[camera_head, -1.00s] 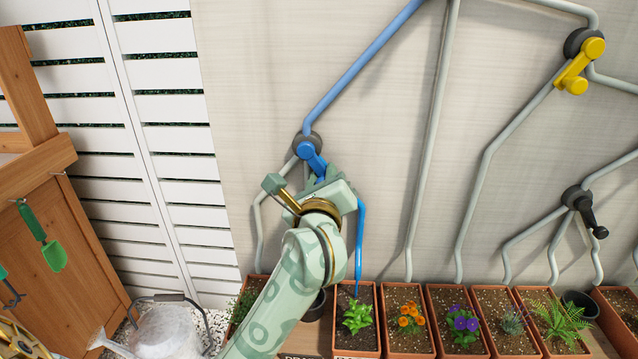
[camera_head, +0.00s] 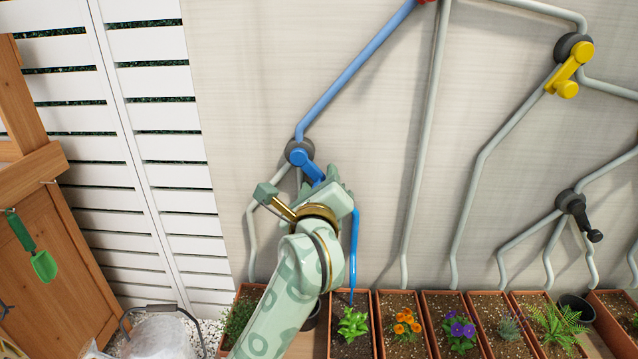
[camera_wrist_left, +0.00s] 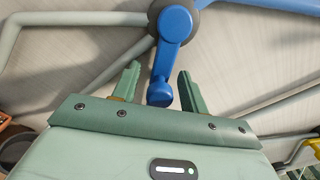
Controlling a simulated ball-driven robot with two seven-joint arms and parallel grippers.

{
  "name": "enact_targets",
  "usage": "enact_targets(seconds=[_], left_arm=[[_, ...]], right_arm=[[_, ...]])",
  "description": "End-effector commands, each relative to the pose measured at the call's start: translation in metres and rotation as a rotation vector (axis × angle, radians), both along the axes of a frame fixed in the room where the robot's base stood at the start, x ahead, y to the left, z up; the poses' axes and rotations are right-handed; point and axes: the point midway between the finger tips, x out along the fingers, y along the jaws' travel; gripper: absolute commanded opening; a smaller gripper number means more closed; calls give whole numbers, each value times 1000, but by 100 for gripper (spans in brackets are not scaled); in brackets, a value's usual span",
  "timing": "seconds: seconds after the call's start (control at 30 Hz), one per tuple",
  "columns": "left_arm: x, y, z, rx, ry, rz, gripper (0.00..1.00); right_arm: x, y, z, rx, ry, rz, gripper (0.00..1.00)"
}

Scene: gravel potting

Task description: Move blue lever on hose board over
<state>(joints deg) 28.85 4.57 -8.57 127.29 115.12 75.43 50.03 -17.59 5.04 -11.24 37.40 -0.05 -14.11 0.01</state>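The blue lever (camera_head: 307,167) is on a dark round hub (camera_head: 297,151) on the wall's hose board. It points down and right in the head view, and its lower end is hidden behind my left gripper (camera_head: 330,181). In the left wrist view the blue lever (camera_wrist_left: 172,45) hangs with its knob end between the two green fingers of the left gripper (camera_wrist_left: 159,88). The fingers are apart, with a visible gap on both sides of the knob. A blue hose runs up right from the hub, and a blue hose (camera_head: 353,250) runs down to a planter. My right gripper is not in view.
A yellow lever (camera_head: 570,70) and a black lever (camera_head: 580,213) sit farther right among grey hoses (camera_head: 421,140). Planters with flowers (camera_head: 403,340) line the bottom. A watering can (camera_head: 160,335) and a wooden cabinet (camera_head: 60,270) stand at left.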

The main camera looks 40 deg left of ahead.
Motion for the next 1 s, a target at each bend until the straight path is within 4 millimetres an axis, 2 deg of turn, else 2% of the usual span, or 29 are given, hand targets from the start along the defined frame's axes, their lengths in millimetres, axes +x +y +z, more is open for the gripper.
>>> enact_targets(seconds=[0.17, 0.27, 0.37, 0.47, 0.7, 0.83, 1.0], left_arm=[[-1, -1, 1, 1, -1, 0, 44], [-9, -5, 1, 0, -1, -1, 44], [-25, -15, 3, -2, -1, -1, 44], [-48, -29, 3, -3, 0, -1, 44], [-102, -63, 1, -2, 1, -2, 44], [-123, -75, 1, 0, 2, -1, 44], [-137, -84, 1, 1, 1, 0, 44]], right_arm=[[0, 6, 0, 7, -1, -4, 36], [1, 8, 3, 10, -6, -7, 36], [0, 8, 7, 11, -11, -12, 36], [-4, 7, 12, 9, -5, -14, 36], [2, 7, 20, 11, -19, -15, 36], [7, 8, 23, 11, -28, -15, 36], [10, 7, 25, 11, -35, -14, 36]])
